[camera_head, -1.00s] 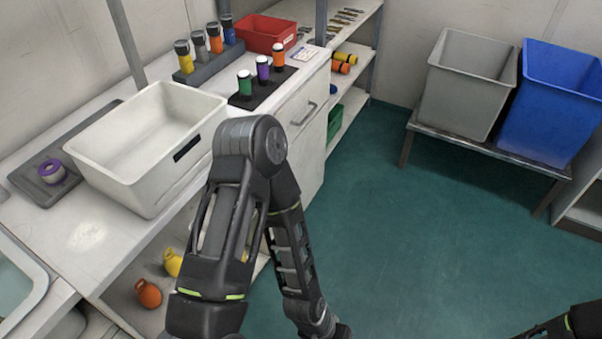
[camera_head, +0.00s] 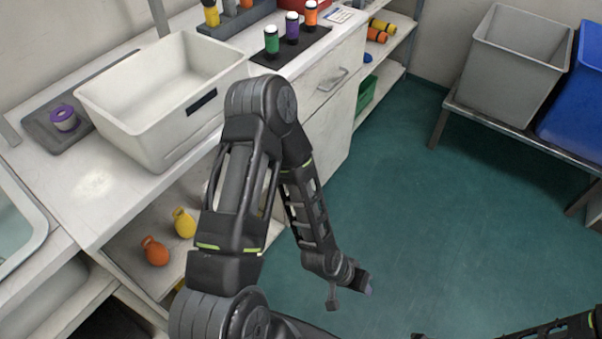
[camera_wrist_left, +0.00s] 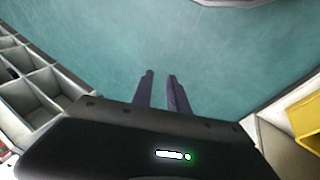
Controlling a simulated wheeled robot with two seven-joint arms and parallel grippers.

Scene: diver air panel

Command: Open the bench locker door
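The white bench locker has a drawer front with a bar handle (camera_head: 333,80) on top. Below it is a plain door panel (camera_head: 338,128), which looks closed. My left arm covers part of the locker, and no handle shows on the visible part of the door. My left gripper (camera_head: 350,292) hangs over the green floor in front of the bench, apart from the door. In the left wrist view its two fingers (camera_wrist_left: 161,90) stand apart with nothing between them. Only a dark sliver and part of my right arm show at the bottom right, so its gripper is unclear.
A white tub (camera_head: 160,100) and several coloured bottles stand on the bench top. An orange (camera_head: 155,251) and a yellow item (camera_head: 184,222) lie on the shelf below. A grey bin (camera_head: 515,65) and blue bin (camera_head: 575,105) stand at right. The floor between is clear.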

